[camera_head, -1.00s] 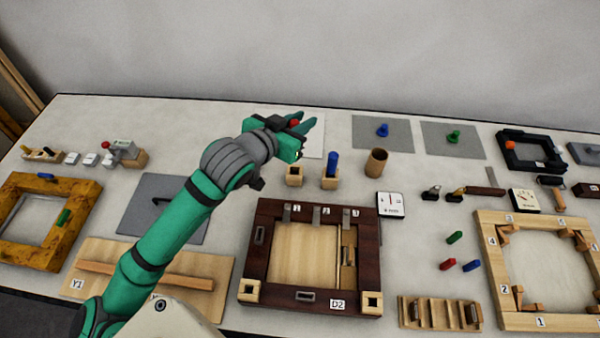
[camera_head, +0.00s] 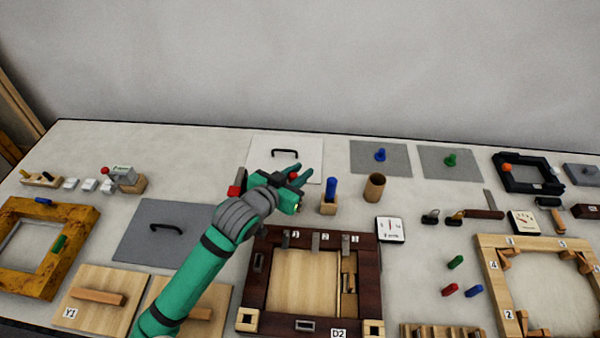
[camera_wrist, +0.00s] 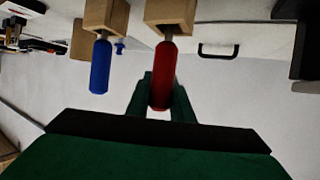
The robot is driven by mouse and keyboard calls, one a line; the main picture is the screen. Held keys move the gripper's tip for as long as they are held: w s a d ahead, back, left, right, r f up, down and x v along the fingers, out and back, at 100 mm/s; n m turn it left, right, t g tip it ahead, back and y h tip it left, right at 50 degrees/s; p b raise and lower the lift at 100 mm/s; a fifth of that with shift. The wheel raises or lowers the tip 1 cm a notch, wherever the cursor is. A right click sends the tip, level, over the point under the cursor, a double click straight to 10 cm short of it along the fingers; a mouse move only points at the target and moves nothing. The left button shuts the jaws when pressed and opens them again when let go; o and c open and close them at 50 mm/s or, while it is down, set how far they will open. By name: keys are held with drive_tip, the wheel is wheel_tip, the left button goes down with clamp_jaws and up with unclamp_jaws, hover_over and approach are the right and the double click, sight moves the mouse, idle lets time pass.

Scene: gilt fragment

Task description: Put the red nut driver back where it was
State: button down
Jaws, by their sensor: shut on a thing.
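The red nut driver (camera_wrist: 162,75) is between the fingers of my gripper (camera_wrist: 161,98), which is shut on its handle, in the wrist view. Its shaft meets a wooden block (camera_wrist: 170,12); I cannot tell how deep it sits. In the head view only a bit of its red handle (camera_head: 293,175) shows at my gripper (camera_head: 298,177), and that block is hidden behind my gripper. A blue driver (camera_head: 331,187) stands upright in the neighbouring wooden block (camera_head: 328,207); it also hangs beside the red one in the wrist view (camera_wrist: 99,68).
A wooden cup (camera_head: 374,188) stands just right of the blue driver. A white panel with a black handle (camera_head: 285,154) lies behind my gripper. A dark framed board (camera_head: 258,290) lies in front. A dial box (camera_head: 390,230) is to the right.

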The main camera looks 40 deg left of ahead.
drive_tip(key=shift+f, duration=0.15)
drive_tip(key=c, duration=1.6)
unclamp_jaws()
drive_tip(key=shift+o, duration=0.2)
drive_tip(key=f+v, duration=0.1)
drive_tip(key=v, duration=0.9)
drive_tip(key=shift+s+d, duration=0.3)
drive_tip(key=shift+s, duration=0.2)
drive_tip(key=shift+w+r, duration=0.1)
drive_tip(key=shift+w, duration=0.05)
drive_tip(key=shift+s, duration=0.25)
